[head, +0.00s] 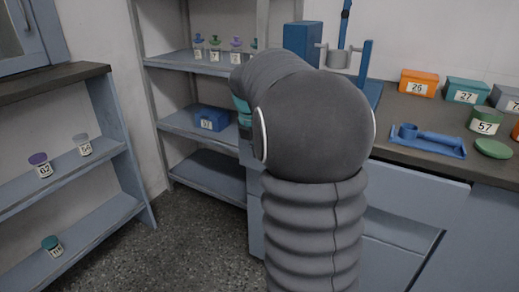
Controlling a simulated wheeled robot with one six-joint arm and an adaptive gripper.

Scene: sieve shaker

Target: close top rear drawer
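The grey-blue cabinet under the counter shows a front panel (420,205) to the right of my arm. Below it is an opening or recess (395,245) with a dark edge at its right side. I cannot tell whether this is a drawer standing out or which drawer it is. My own large grey arm fills the middle of the head view and hides the left part of the cabinet front. My gripper is not visible; it is hidden behind the arm or out of frame.
The counter (395,152) holds a blue tray (428,142), an orange box (419,82), a teal box (466,90) and a green jar (485,121). A shelf rack (215,182) with a blue box (211,119) stands behind. Another shelf (95,232) is at left. Floor between is clear.

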